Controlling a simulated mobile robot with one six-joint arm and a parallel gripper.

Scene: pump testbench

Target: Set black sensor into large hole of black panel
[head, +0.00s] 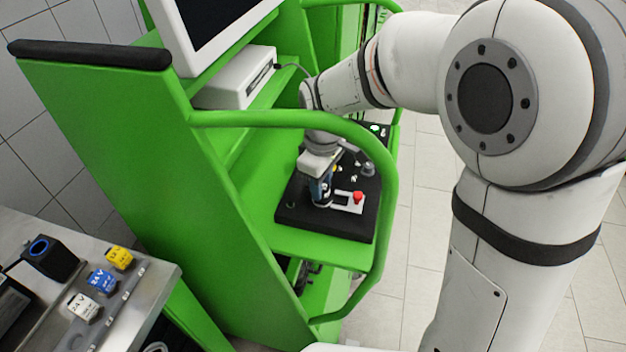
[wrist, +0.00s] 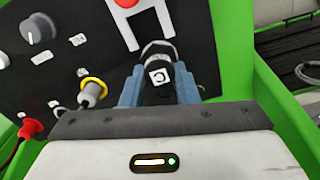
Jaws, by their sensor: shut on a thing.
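The black panel (head: 337,222) lies on the shelf of the green bench. In the wrist view the panel (wrist: 60,80) fills the upper left. My gripper (head: 322,192) is over the panel, left of the red button. In the wrist view my gripper's blue fingers (wrist: 160,92) are shut on the black sensor (wrist: 160,92), which has a white label and a grey ring at its far end. The sensor is near the white bracket of the red button. The large hole is not visible, and I cannot tell whether the sensor touches the panel.
A red button (head: 358,197) on a white plate, a grey knob (wrist: 37,28) and plugged red (wrist: 30,128) and yellow-ringed (wrist: 92,90) connectors stand on the panel. A green rail (head: 384,200) curves around the shelf. A metal table (head: 150,280) with labelled blocks stands at left.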

